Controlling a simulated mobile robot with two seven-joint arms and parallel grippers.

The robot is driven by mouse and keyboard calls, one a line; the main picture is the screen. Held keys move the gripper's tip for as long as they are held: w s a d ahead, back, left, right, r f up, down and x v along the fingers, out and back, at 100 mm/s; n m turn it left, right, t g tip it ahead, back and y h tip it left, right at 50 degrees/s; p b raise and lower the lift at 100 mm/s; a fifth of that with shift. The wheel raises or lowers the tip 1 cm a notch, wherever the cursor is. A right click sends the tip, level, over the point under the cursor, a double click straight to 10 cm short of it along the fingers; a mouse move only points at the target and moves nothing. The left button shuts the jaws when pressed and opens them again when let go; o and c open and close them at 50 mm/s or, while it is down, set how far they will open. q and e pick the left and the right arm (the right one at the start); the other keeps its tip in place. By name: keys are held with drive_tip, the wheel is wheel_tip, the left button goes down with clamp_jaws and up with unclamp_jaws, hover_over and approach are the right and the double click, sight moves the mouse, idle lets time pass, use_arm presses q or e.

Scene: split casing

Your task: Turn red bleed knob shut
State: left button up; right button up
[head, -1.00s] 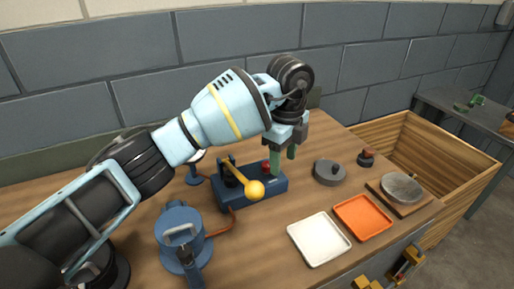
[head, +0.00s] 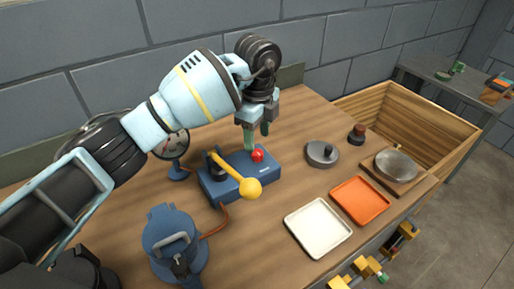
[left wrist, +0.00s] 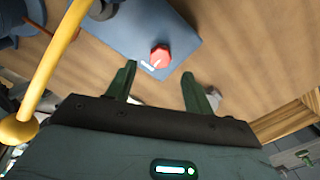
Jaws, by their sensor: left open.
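The red bleed knob (head: 257,156) sits on top of a blue pump block (head: 217,190), near its right end. A yellow-balled lever (head: 236,174) rises from the same block. My left gripper (head: 257,139) is open and empty, pointing down just behind the knob in the head view. In the left wrist view the knob (left wrist: 160,54) shows whole, with a pale mark on it. There it lies just beyond the gap between the two green fingertips (left wrist: 158,72), and neither finger appears to touch it. My right gripper is not in view.
A blue canister (head: 174,240) with a hose stands at front left, a gauge (head: 172,145) behind the block. To the right are a grey lidded disc (head: 321,154), a white tray (head: 318,228), an orange tray (head: 360,201) and a wooden crate (head: 420,125). Bare bench lies between.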

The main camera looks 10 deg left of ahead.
sight(257, 152)
use_arm(q)
wheel_tip(257, 152, down, 4)
drive_tip(key=shift+f, duration=0.55)
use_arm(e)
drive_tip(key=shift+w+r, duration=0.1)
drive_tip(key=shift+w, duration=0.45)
use_arm(q)
drive_tip(key=c, duration=1)
drive_tip(key=shift+o, duration=0.2)
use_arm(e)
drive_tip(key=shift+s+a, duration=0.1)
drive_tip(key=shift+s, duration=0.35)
